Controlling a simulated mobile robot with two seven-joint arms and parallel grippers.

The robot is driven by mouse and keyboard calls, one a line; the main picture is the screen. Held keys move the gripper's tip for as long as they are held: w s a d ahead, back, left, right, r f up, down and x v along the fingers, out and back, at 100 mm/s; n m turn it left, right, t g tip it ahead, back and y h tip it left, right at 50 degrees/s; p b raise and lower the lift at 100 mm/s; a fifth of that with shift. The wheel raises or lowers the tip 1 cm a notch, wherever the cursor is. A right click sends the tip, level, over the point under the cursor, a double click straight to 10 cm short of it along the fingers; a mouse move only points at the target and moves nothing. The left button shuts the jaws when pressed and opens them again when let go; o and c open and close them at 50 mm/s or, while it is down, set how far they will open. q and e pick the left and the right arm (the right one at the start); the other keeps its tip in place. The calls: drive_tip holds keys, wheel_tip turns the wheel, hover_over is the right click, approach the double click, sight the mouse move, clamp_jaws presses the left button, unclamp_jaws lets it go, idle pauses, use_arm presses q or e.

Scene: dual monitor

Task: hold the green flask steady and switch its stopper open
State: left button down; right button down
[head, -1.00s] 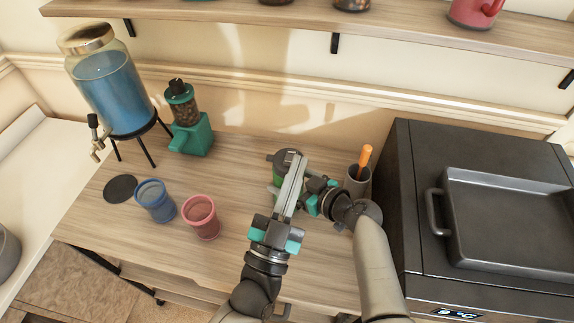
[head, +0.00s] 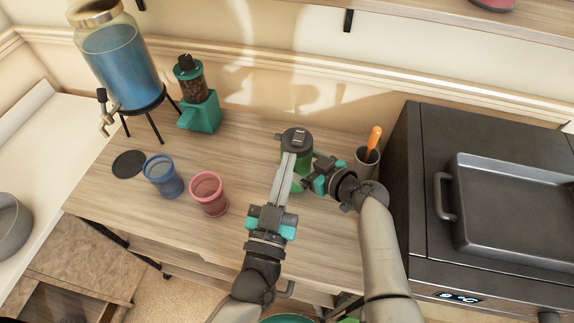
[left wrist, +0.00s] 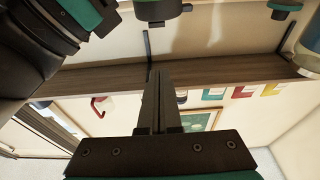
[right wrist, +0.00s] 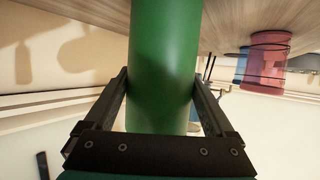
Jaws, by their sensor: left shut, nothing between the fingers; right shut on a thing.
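The green flask (head: 305,163) stands upright on the wooden desk, with a dark round lid and stopper (head: 296,139) on top. My right gripper (head: 312,183) is shut around the flask's body from the right. The right wrist view shows the green body (right wrist: 165,65) between its two fingers. My left gripper (head: 291,157) is shut and empty. Its long fingers point at the lid from the front and hide part of the flask. In the left wrist view the closed fingers (left wrist: 158,90) hold nothing. Whether the stopper is open cannot be told.
A dark cup with an orange-handled tool (head: 368,160) stands right of the flask, beside a black oven (head: 425,150). A pink cup (head: 209,195), a blue cup (head: 163,177), a teal grinder (head: 203,113) and a drink dispenser (head: 120,65) stand to the left.

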use_arm(q)
drive_tip(key=r, duration=0.2)
hover_over(299, 137)
drive_tip(key=s, duration=0.4)
drive_tip(key=shift+w+a+f, duration=0.15)
drive_tip(key=shift+a+f, duration=0.05)
drive_tip(key=shift+f, duration=0.9)
drive_tip(key=shift+w+a+f, duration=0.1)
drive_tip(key=shift+a+f, duration=0.05)
drive_tip(key=shift+f, duration=0.95)
drive_tip(key=shift+s+f, duration=0.1)
drive_tip(key=shift+f, duration=0.35)
drive_tip(key=shift+r, duration=0.15)
